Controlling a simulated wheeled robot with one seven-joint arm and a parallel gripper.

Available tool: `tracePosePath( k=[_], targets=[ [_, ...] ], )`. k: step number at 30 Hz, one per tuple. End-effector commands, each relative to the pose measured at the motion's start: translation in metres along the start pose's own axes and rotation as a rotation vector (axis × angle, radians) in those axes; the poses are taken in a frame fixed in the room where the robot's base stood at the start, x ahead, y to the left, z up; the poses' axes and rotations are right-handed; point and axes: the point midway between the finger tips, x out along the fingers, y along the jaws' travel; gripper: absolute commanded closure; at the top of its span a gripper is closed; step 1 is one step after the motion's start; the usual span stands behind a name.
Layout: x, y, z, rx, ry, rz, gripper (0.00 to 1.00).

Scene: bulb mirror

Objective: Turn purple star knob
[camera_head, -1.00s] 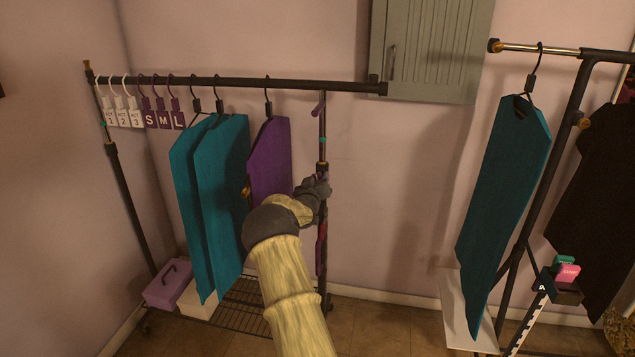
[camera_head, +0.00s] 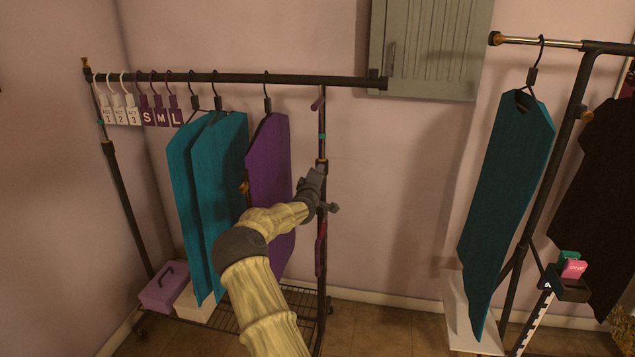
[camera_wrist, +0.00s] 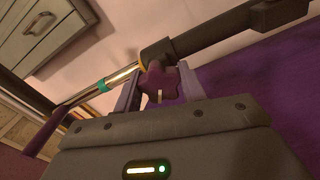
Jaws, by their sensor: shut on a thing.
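The purple star knob (camera_wrist: 160,84) shows in the wrist view on a metal post of the rack, at the end of a thicker black sleeve. My gripper (camera_wrist: 160,92) has a finger on each side of the knob and is shut on it. A small pale mark shows on the knob's front. In the head view my gripper (camera_head: 318,176) is at the right upright of the left clothes rack, below the teal band. The knob is hidden there behind my gripper.
A purple garment (camera_head: 270,160) hangs just left of my gripper, with teal garments (camera_head: 222,200) beyond it. The rack's top bar (camera_head: 230,78) runs above.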

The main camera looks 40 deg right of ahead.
Motion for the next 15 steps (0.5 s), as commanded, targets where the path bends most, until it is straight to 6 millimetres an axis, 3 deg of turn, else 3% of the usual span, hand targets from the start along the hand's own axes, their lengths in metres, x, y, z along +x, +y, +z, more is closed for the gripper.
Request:
tracePosePath(
  k=[15],
  targets=[
    [-0.0006,-0.0044,-0.0021,-0.477,0.004,-0.001,0.82]
  ],
)
